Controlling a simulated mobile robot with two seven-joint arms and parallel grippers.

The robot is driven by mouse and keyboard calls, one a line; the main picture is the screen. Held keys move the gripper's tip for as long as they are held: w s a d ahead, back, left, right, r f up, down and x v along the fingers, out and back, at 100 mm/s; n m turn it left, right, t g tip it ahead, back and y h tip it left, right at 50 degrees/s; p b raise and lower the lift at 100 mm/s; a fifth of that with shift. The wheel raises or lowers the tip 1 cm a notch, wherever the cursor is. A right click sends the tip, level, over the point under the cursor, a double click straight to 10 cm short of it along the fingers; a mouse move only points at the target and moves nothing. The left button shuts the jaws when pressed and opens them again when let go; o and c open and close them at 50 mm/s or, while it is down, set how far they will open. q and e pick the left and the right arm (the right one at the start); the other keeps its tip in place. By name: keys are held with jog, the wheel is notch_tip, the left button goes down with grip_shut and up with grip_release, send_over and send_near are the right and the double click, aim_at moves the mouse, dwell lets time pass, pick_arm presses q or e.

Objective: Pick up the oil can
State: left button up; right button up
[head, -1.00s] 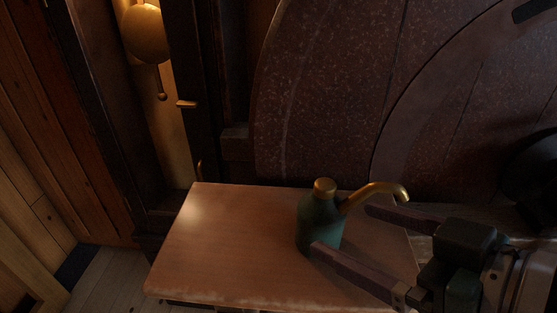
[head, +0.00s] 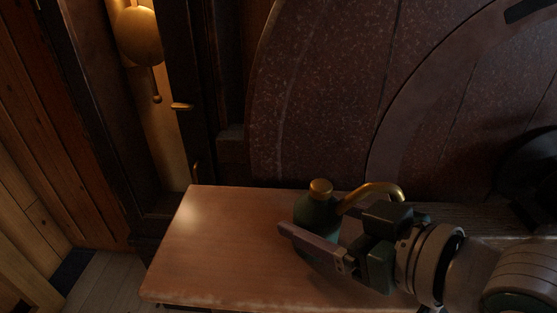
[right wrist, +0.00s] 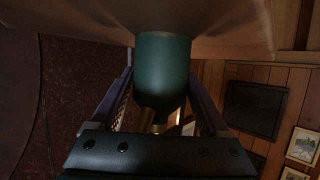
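The oil can (head: 316,212), dark green with a brass cap and a curved brass spout, stands upright on the small wooden table. In the right wrist view the can (right wrist: 162,75) appears upside down between the two fingers. My right gripper (head: 302,222) reaches in from the right, with one finger passing in front of the can's body and the other hidden behind it. In the wrist view its fingers are wide apart, one on each side of the can, close to it with slim gaps. My left gripper is not in view.
The pale wooden table top (head: 215,250) is clear left of the can. A large speckled reddish-brown round stone (head: 325,90) stands close behind the table. A dark wooden post and a brass bob (head: 139,36) are at the back left.

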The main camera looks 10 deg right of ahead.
jog(key=c, duration=0.9)
